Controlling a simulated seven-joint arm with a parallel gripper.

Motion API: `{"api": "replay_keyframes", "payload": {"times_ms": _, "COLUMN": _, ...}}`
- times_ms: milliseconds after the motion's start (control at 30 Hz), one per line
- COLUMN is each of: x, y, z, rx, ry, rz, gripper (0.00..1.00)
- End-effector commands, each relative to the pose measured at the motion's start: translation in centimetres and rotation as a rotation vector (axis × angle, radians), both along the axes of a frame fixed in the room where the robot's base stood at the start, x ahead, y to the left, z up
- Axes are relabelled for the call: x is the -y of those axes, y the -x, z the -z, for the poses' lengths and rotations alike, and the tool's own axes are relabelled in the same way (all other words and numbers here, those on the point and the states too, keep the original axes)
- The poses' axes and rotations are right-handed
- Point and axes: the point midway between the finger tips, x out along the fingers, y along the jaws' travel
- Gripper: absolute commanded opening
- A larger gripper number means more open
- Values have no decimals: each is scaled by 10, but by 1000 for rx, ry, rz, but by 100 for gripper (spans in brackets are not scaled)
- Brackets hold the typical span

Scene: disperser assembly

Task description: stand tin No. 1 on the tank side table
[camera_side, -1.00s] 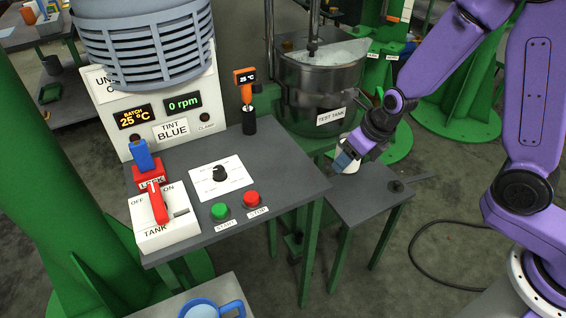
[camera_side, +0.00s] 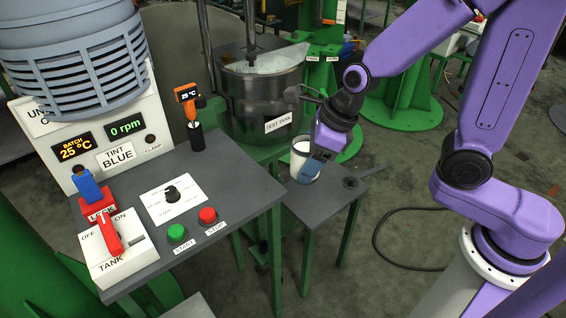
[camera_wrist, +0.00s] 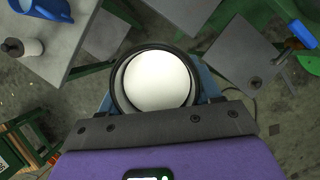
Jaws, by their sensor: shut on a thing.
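My gripper (camera_side: 309,168) is shut on a white tin (camera_side: 303,158), with blue-grey fingers against its side. The tin looks about upright; no number on it can be read. In the wrist view the tin (camera_wrist: 157,80) is a white disc inside a dark rim, between the fingers. The tank side table (camera_side: 325,203) is a small grey top on green legs, right of the large bench. In the side view the tin overlaps its far left part. I cannot tell whether the tin's base touches the top.
The steel test tank (camera_side: 262,95) stands just behind the tin. The grey control bench (camera_side: 225,190) is to the left, with a green button (camera_side: 177,232) and a red button (camera_side: 207,215). A dark round fitting (camera_side: 350,183) sits on the side table's right part. A blue mug (camera_wrist: 42,10) shows in the wrist view.

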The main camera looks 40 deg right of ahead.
Motion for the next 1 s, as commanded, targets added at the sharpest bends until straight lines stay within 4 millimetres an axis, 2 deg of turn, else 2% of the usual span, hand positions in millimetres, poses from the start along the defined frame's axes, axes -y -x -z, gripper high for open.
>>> {"api": "replay_keyframes", "payload": {"times_ms": 367, "x": -14, "y": -32, "z": 16, "rx": 0, "ry": 1, "rz": 4, "gripper": 16}}
{"api": "replay_keyframes", "payload": {"times_ms": 767, "x": -35, "y": -77, "z": 38, "rx": 1, "ry": 1, "rz": 3, "gripper": 16}}
{"api": "replay_keyframes", "payload": {"times_ms": 1000, "x": -42, "y": -94, "z": 63, "rx": -1, "ry": 0, "rz": 4, "gripper": 16}}
